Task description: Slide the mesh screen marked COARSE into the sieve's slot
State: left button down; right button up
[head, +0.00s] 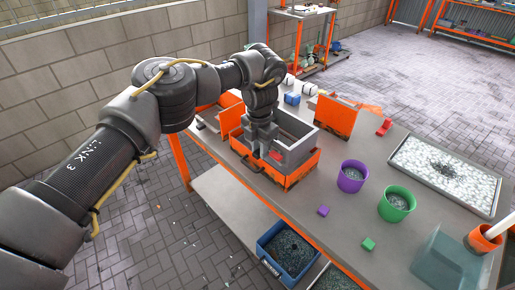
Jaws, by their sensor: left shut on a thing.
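The sieve appears as a grey open box (299,151) sitting in an orange tray (292,181) on the table. A small red piece (277,155) shows at its near side. My left gripper (262,143) points down at the left part of the grey box and is shut on a grey piece. Most of that piece is hidden by the fingers and the box, and I cannot tell where it ends and the box begins. No COARSE marking is legible, and I cannot make out the slot. My right gripper is out of view.
A purple cup (352,177) and a green cup (396,204) of grains stand to the right. Beyond lies a wide tray of pale grains (470,184). An orange upright panel (335,115) stands behind the sieve. Purple and green cubes lie near the front edge.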

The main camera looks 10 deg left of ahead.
pick_arm(q)
jog(key=shift+w+d+f, duration=0.1)
jog(key=shift+w+d, duration=0.15)
jog(key=shift+s+a+f+p, duration=0.15)
jog(key=shift+s+a+p, duration=0.4)
jog(key=shift+s, duration=0.25)
jog(key=s+a+p, duration=0.5)
jog(key=s+a, duration=0.1)
jog(key=s, duration=0.1)
jog(key=shift+s+a+r, duration=0.2)
jog(key=shift+a, duration=0.05)
dwell(1.3)
dwell(0.7)
jog(key=shift+f, duration=0.1)
dwell(0.4)
jog(key=w+d+b, duration=0.3)
jog(key=w+d, duration=0.1)
jog(key=w, duration=0.1)
jog(key=shift+d, duration=0.15)
dwell(2.9)
